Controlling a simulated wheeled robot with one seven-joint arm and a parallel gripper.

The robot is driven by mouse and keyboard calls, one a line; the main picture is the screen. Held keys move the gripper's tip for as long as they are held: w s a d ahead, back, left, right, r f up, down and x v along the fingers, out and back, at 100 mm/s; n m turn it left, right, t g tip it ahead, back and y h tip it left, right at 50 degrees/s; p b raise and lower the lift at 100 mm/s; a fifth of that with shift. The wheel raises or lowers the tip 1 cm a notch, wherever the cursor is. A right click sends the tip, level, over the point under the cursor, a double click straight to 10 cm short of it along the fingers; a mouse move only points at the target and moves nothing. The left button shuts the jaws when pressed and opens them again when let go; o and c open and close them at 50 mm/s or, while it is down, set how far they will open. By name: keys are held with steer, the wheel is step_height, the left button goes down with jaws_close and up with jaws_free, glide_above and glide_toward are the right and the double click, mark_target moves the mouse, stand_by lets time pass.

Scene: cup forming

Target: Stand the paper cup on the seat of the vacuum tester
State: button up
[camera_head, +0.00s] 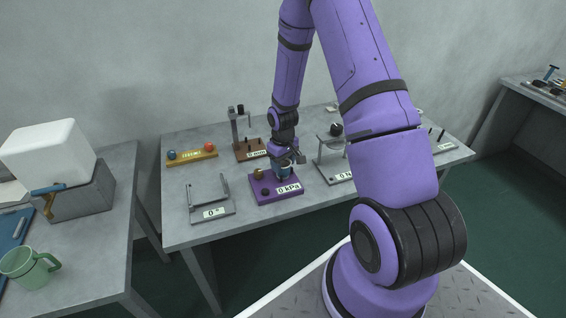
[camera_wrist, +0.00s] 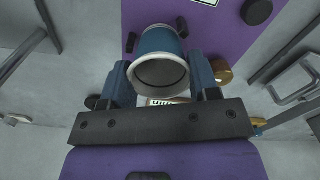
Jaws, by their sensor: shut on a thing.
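The paper cup (camera_wrist: 160,45) is blue with a pale rim, and its open mouth faces the wrist camera. My gripper (camera_wrist: 161,78) is shut on it, one blue finger on each side. In the head view the gripper (camera_head: 286,164) and the cup (camera_head: 284,171) are over the vacuum tester (camera_head: 265,194), a purple base with a "0 kPa" display. The purple base (camera_wrist: 225,30) lies beyond the cup in the wrist view. The cup hides the seat under it, and I cannot tell whether its bottom touches the seat.
The tester carries a dark knob (camera_wrist: 257,12) and a brass knob (camera_wrist: 220,72). A grey "0°" fixture (camera_head: 212,212) stands to its left, a brown-based gauge stand (camera_head: 250,150) behind, and another grey stand (camera_head: 335,178) to the right. A yellow rack (camera_head: 192,156) holds coloured balls.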

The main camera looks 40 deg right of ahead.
steer(key=o, duration=1)
steer(key=shift+f, duration=0.1)
steer(key=shift+c, duration=0.2)
steer(key=s+a+r+t, duration=0.1)
steer(key=s+a+r, duration=0.1)
steer(key=r, duration=1)
steer(key=s+a+r, duration=0.1)
steer(key=a+r, duration=0.1)
steer(key=r, duration=1)
steer(key=s+a+r+t, duration=0.2)
steer(key=s+a+r, duration=0.2)
steer(key=s+r, duration=0.5)
steer(key=s+a+r+m+t, duration=0.1)
steer(key=s+a+r, duration=0.4)
steer(key=s+r, duration=0.5)
steer(key=s+t, duration=0.1)
steer(key=s, duration=0.3)
steer(key=shift+s, duration=0.3)
steer(key=shift+r, duration=0.1)
